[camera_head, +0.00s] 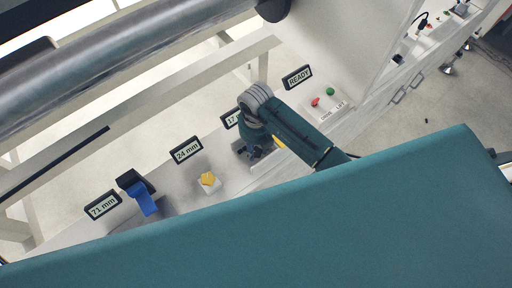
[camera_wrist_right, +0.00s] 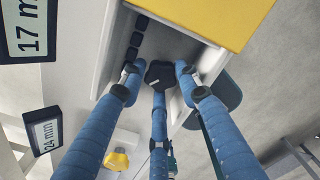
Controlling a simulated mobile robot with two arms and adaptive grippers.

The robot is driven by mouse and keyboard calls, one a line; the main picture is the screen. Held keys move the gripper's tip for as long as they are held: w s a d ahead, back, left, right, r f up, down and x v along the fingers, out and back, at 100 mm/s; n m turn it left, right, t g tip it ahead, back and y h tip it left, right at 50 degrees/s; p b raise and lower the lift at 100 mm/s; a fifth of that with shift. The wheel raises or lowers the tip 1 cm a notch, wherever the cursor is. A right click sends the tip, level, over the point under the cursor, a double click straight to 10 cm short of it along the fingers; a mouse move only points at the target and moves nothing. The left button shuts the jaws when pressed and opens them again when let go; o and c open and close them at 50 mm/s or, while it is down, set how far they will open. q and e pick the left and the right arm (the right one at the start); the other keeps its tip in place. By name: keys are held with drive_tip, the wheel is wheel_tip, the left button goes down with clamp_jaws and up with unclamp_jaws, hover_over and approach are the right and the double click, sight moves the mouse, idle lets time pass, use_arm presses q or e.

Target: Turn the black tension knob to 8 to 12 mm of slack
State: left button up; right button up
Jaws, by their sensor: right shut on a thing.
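The black tension knob (camera_wrist_right: 160,74) shows in the right wrist view, a lobed knob with a small light mark on its face. My right gripper (camera_wrist_right: 160,84) has its blue fingers closed around it, and it is shut on the knob. In the head view the right gripper (camera_head: 257,151) reaches down at the panel and hides the knob. The display beside it reads 17, partly covered in the head view (camera_head: 231,119); the right wrist view shows it as 17 m, cut off (camera_wrist_right: 24,30). My left gripper is not in view.
A yellow knob (camera_head: 208,180) sits by a 24 mm display (camera_head: 186,150). A blue lever (camera_head: 144,199) is near a 71 mm display (camera_head: 103,205). A READY display (camera_head: 297,77) stands near red (camera_head: 315,102) and green (camera_head: 330,91) buttons. A yellow block (camera_wrist_right: 215,18) is close above the gripper.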

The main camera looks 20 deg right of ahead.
drive_tip(key=n, duration=0.1)
drive_tip(key=n+b, duration=0.1)
drive_tip(key=n, duration=0.1)
drive_tip(key=shift+w+d+r+n, duration=0.1)
drive_tip(key=shift+w+d+n, duration=0.1)
drive_tip(key=shift+w+n, duration=0.15)
drive_tip(key=shift+a+n+b, duration=0.1)
drive_tip(key=shift+n+b, duration=0.7)
drive_tip(key=shift+n, duration=0.45)
drive_tip(key=n+b, duration=0.4)
drive_tip(key=n, duration=0.1)
drive_tip(key=shift+a+n, duration=0.15)
drive_tip(key=shift+n, duration=0.15)
drive_tip(key=shift+a+r+n+b, duration=0.1)
drive_tip(key=shift+n+b, duration=0.25)
drive_tip(key=shift+n, duration=0.15)
drive_tip(key=shift+r, duration=0.1)
drive_tip(key=o, duration=1)
drive_tip(key=shift+o, duration=0.6)
drive_tip(key=shift+s+a+f, duration=0.1)
drive_tip(key=shift+f, duration=0.1)
drive_tip(key=shift+s, duration=0.1)
